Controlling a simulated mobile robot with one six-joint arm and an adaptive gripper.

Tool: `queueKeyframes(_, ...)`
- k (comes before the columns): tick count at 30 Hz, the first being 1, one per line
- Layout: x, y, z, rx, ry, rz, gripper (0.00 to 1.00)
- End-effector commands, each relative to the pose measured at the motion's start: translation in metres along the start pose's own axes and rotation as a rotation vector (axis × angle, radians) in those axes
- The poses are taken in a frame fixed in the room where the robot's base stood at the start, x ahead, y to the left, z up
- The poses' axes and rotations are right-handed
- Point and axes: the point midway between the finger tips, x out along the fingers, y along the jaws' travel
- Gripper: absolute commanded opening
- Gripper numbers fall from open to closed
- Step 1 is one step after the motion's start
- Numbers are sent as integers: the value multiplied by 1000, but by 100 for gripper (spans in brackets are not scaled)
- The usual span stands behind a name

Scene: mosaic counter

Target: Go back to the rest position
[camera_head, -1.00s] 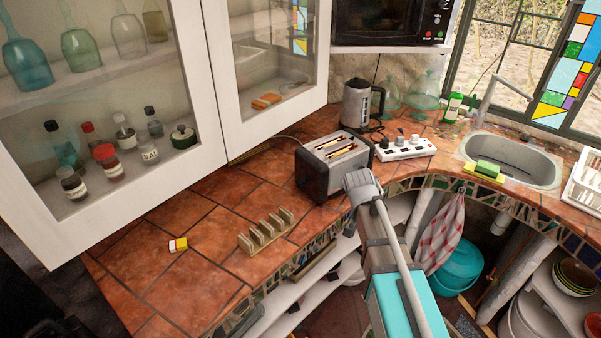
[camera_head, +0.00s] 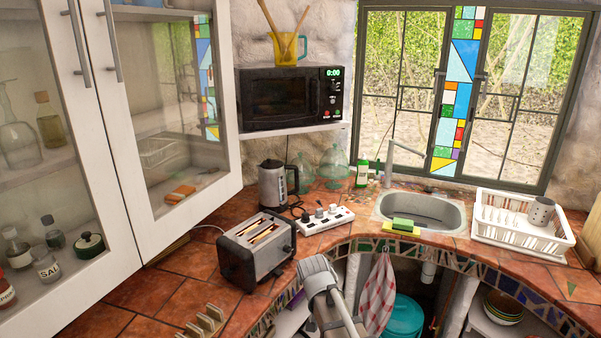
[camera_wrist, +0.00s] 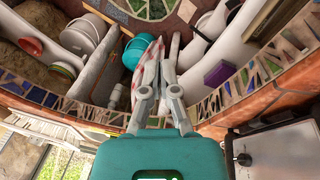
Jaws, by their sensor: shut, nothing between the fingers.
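My gripper (camera_wrist: 157,60) shows in the wrist view with its two grey fingers brought together. Nothing is held between them. It is in front of the open shelf space under the counter, with a checked towel (camera_wrist: 142,45) and a teal bucket (camera_wrist: 133,54) beyond the fingers. In the head view my grey arm rises at the bottom middle, in front of the counter edge and right of the toaster (camera_head: 256,249). The fingers cannot be made out there.
The tiled counter (camera_head: 150,290) carries a toast rack (camera_head: 205,322), a kettle (camera_head: 272,186), a power strip (camera_head: 323,219) and a dish rack (camera_head: 520,232). A sink (camera_head: 425,211) is set into it. The glass cabinet (camera_head: 140,215) overhangs at left. The microwave (camera_head: 290,98) sits on a shelf.

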Motion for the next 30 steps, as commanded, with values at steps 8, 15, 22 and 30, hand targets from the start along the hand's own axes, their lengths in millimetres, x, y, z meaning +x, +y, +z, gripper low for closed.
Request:
queueKeyframes(8, 13, 74, 31, -110, -71, -91, 0)
queueKeyframes(15, 18, 112, 52, -189, -96, -162, 0)
queueKeyframes(22, 19, 122, 58, -217, -101, -187, 0)
queueKeyframes(30, 19, 122, 57, -218, -100, -188, 0)
